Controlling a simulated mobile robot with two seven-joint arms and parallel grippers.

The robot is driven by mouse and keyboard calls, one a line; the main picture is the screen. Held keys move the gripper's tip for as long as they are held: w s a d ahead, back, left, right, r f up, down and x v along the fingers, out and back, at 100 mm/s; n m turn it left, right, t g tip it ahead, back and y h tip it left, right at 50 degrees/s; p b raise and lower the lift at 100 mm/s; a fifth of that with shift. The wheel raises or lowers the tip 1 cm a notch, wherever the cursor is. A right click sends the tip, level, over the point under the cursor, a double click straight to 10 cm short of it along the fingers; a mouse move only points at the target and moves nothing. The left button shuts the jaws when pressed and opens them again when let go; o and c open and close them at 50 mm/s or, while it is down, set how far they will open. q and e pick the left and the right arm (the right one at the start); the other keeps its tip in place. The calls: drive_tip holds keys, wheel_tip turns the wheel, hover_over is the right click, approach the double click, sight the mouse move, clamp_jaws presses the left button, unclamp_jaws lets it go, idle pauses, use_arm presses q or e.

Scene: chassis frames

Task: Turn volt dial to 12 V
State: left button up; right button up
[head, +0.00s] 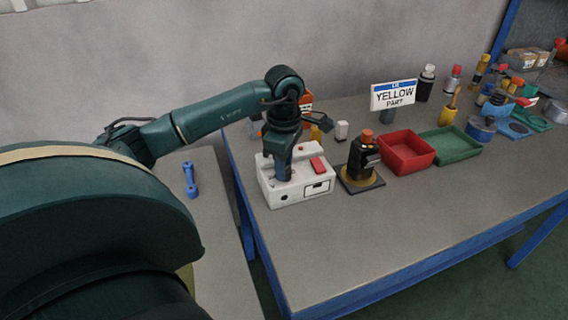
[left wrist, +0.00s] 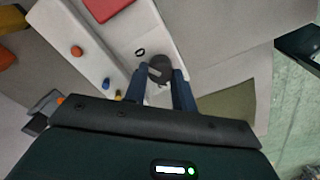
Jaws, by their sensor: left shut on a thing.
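A white power box (head: 299,188) stands on the grey table near its left end, with a red block or switch (head: 319,165) on top and a small dark display on its front. My left gripper (head: 283,178) points straight down over the left part of the box. In the left wrist view, its two blue fingers are shut on a dark round dial (left wrist: 160,69) on the white box top (left wrist: 131,33). The dial has a lighter bar across it; its scale and setting cannot be read. In the head view the dial is hidden behind the gripper. My right gripper is not seen.
A black device with an orange cap (head: 362,153) stands on a dark plate right of the box. Red (head: 407,151) and green (head: 450,146) trays lie farther right. A sign reading YELLOW PART (head: 394,95) stands behind. The front table area is clear.

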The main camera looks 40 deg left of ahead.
use_arm(q)
drive_tip(key=n, duration=0.5)
drive_tip(key=shift+n, duration=0.3)
drive_tip(key=n, duration=0.5)
drive_tip(key=shift+d+n+b, duration=0.1)
drive_tip(key=shift+n+b, duration=0.2)
idle(0.3)
drive_tip(key=o, duration=1)
drive_tip(key=shift+s, duration=0.1)
wheel_tip(320, 180, up, 13)
drive_tip(key=shift+r+p, duration=0.1)
drive_tip(key=shift+p, duration=0.25)
